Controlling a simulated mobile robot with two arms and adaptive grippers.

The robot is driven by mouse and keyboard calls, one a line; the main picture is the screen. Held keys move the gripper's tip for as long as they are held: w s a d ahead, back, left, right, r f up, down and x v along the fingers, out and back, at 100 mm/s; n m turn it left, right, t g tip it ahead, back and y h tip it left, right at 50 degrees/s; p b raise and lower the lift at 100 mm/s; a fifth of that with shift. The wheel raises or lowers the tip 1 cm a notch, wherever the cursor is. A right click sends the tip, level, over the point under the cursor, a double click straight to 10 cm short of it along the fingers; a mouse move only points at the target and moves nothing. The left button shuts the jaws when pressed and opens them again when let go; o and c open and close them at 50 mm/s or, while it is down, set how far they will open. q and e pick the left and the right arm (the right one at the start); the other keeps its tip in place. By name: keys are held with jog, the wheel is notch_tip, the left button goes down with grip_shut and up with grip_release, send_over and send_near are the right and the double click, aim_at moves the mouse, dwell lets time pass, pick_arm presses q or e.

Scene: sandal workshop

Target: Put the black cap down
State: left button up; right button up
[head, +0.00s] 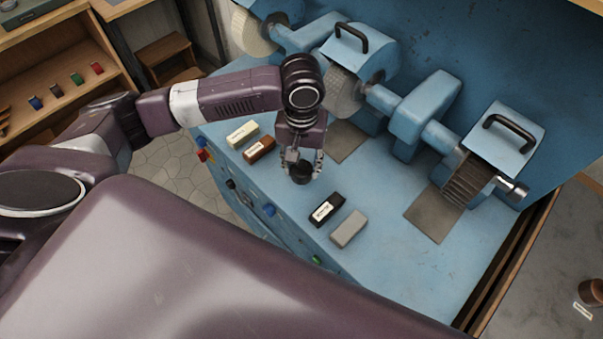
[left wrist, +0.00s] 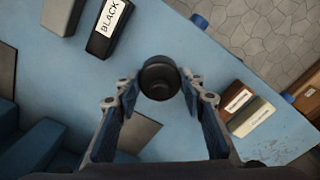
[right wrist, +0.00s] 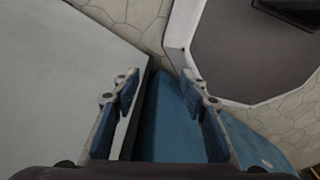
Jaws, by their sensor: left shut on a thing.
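The black cap (head: 301,173) is a small dark round piece held between the fingertips of my left gripper (head: 304,160). The left wrist view shows the cap (left wrist: 159,78) between the two fingers of the left gripper (left wrist: 158,88). The cap is over the blue bench top (head: 375,235); whether it touches the surface I cannot tell. My right gripper (right wrist: 164,92) is open with nothing between its fingers. It is not visible in the head view.
On the bench, a block labelled BLACK (head: 326,209) and a grey block (head: 348,229) lie right of the cap. A brown block (head: 259,149) and a cream block (head: 243,134) lie to its left. Blue grinding machines (head: 420,115) stand behind. Bare bench surrounds the cap.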

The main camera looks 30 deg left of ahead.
aim_at(302, 177)
pick_arm(q)
jog(key=shift+d+f, duration=0.15)
jog(key=shift+f, duration=2.2)
jog(key=o, duration=1)
